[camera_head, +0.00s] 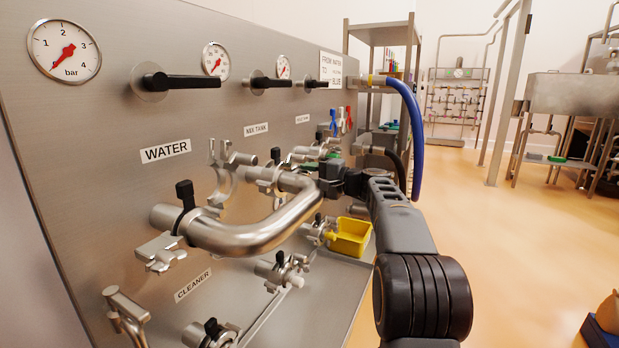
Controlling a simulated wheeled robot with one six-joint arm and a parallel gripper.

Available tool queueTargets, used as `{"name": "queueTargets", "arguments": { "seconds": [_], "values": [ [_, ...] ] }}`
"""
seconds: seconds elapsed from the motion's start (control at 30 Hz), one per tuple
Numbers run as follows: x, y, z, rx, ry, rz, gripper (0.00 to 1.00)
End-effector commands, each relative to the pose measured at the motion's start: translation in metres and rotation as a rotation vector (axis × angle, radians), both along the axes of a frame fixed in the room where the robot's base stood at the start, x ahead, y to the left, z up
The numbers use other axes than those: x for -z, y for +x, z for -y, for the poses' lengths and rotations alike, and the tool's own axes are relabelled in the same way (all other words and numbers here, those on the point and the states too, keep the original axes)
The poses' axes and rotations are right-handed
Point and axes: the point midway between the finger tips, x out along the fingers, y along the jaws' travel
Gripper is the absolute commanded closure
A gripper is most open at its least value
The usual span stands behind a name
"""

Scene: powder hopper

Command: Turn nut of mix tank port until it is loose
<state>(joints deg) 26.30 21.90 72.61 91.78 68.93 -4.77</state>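The mix tank port (268,178) is on the steel panel below the "MIX TANK" label (256,129). A steel clamp sits around it where the bent steel pipe (245,236) meets it. A black-topped nut (276,154) stands up at this clamp. The pipe's other end is at the water port, beside another black-topped nut (185,194). My gripper (325,178) is just right of the pipe's upper bend, near the mix tank port. Its dark fingertips are small and partly merge with the fittings behind, so I cannot tell whether they touch anything or how wide they are.
Black valve handles (182,81) project above the ports. Lower ports (283,271) with clamps and a yellow bin (350,238) are below. A blue hose (412,120) hangs behind my arm. The floor to the right is mostly clear.

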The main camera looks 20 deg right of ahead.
Motion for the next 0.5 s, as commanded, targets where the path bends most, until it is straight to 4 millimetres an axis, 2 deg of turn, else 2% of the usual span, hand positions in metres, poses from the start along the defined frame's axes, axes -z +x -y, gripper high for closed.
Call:
{"name": "queueTargets", "arguments": {
  "seconds": [0.13,0.5],
  "values": [
    [0.004,-0.008,0.008,0.001,-0.002,-0.001,0.64],
    [0.002,-0.056,0.053,0.005,0.000,-0.001,0.64]
  ]
}}
